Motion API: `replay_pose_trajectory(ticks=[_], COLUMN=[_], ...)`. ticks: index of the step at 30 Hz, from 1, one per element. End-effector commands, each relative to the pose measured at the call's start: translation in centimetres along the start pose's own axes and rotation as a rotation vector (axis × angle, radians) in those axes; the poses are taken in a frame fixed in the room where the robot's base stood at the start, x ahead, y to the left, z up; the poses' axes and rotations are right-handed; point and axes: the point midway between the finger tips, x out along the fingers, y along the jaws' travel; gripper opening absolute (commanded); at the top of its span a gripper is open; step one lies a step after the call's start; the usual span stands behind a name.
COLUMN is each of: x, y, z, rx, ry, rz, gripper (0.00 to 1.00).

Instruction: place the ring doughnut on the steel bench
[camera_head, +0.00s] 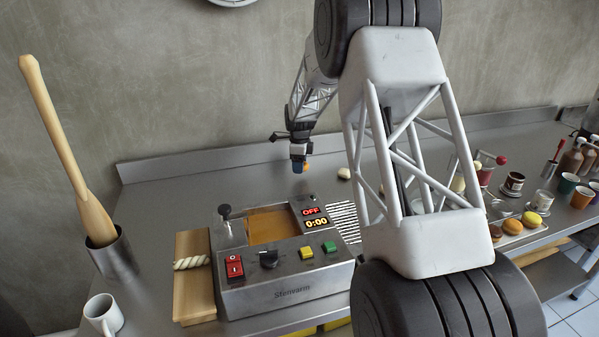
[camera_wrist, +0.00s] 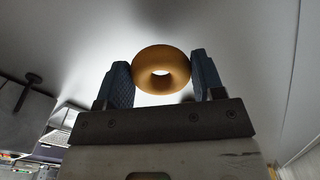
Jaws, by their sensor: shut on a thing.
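The ring doughnut (camera_wrist: 144,59) is golden brown and sits between the two dark fingertips of my gripper (camera_wrist: 162,78) in the wrist view. The fingers press on its left and right sides. In the head view my gripper (camera_head: 299,165) is small and far off, over the back part of the steel bench (camera_head: 180,195), with a bit of the orange-brown doughnut (camera_head: 306,167) showing at the blue fingers. It appears to be above the bench top; the exact gap cannot be told. The bench behind the fryer-like machine is bare there.
A steel machine (camera_head: 290,290) with buttons and an OFF display stands in front of my gripper. A wooden board (camera_head: 193,300) with a twisted pastry lies left of it. A steel pot (camera_head: 115,262) with a wooden pin and a mug (camera_head: 103,314) stand farther left. Cups and pastries crowd the right.

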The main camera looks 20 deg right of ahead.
Motion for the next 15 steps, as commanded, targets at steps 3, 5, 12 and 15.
replay_pose_trajectory(ticks=[3, 5, 12, 15], x=[1.0, 1.7, 3.3, 3.3], y=[0.0, 0.0, 0.0, 0.0], z=[0.0, 0.0, 0.0, 0.0], rx=[0.000, 0.000, 0.000, 0.000], ry=[0.001, 0.001, 0.000, 0.000], rz=[0.002, 0.002, 0.001, 0.000], gripper=[0.49, 0.49, 0.49, 0.49])
